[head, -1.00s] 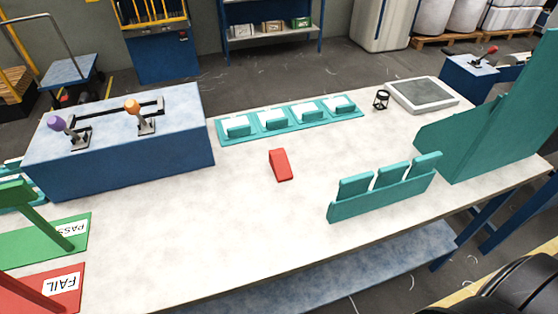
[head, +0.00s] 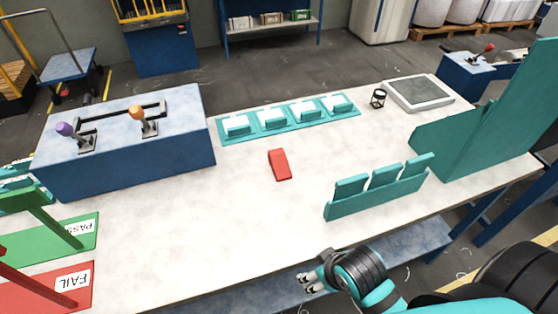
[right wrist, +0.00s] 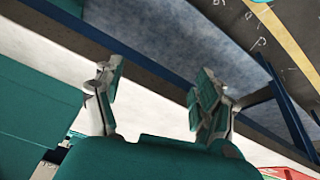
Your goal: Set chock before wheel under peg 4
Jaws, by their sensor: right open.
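A red wedge-shaped chock (head: 280,165) lies on the middle of the pale worktable (head: 235,215). My right gripper (head: 306,281) is in front of the table's front edge in the head view, well apart from the chock. In the right wrist view its two fingers (right wrist: 158,95) are spread with nothing between them. No wheel and no peg marked 4 can be made out in these views. My left gripper is not in view.
A teal rack with three upright blocks (head: 378,192) stands at the front right. A teal row of trays (head: 288,118) lies behind the chock. A blue lever box (head: 120,150) stands left, with green PASS (head: 60,240) and red FAIL (head: 50,285) plates in front. Table around the chock is clear.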

